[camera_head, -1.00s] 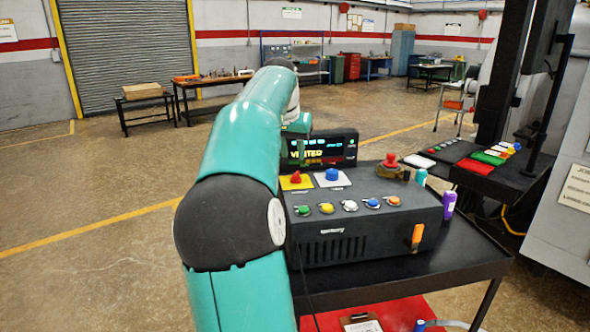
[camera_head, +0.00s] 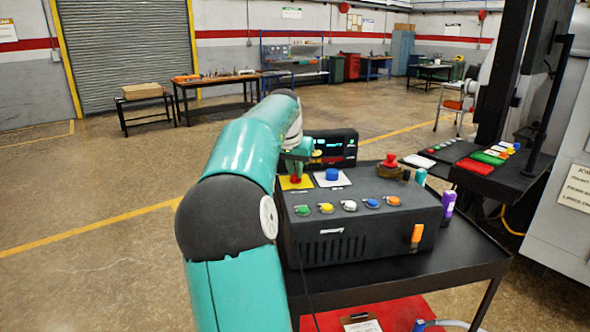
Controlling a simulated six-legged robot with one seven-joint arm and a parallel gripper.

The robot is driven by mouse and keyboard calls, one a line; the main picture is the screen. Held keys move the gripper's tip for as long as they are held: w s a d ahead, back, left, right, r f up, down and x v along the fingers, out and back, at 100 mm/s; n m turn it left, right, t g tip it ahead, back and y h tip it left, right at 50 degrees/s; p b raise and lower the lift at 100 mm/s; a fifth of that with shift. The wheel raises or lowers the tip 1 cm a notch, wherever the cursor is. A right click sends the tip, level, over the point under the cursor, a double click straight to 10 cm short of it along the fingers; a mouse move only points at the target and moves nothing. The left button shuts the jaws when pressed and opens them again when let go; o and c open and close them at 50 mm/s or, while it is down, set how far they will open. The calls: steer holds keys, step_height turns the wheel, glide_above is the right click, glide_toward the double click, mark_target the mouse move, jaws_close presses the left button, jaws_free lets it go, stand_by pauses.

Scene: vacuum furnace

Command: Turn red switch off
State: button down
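A dark control box (camera_head: 365,238) stands on a black table. On its top left, a red button (camera_head: 296,180) sits on a yellow plate (camera_head: 287,185). A blue button (camera_head: 332,174) on a white plate is to its right. A red knob (camera_head: 390,160) on a brass-coloured base is at the top right corner of the box. I cannot tell which red control is the named switch. My gripper (camera_head: 297,166) is small and partly hidden at the end of my teal arm. It appears just above or behind the red button; contact and finger opening cannot be made out.
Several coloured switches (camera_head: 349,205) line the box's sloped front, and an orange handle (camera_head: 416,235) is lower right. A display (camera_head: 335,148) stands behind the box. A purple bottle (camera_head: 448,203) and a teal one (camera_head: 420,178) stand at its right. The black table (camera_head: 460,260) is bare at front right.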

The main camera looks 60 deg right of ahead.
steer(key=shift+n, duration=0.4)
steer(key=n+t, duration=0.1)
steer(key=n, duration=0.1)
steer(key=n+t, duration=0.1)
steer(key=n, duration=0.2)
steer(key=shift+s+d+y, duration=0.1)
steer(key=shift+s+y, duration=0.1)
steer(key=shift+y, duration=0.2)
steer(key=n+t, duration=0.1)
steer(key=n, duration=0.2)
steer(key=n+y, duration=0.1)
steer(key=n, duration=0.2)
steer(key=shift+d+t+y, duration=0.1)
steer(key=shift+t+y, duration=0.2)
steer(key=shift+t, duration=0.1)
steer(key=c, duration=1.5)
jaws_free()
steer(key=v, duration=1.4)
steer(key=shift+d, duration=0.1)
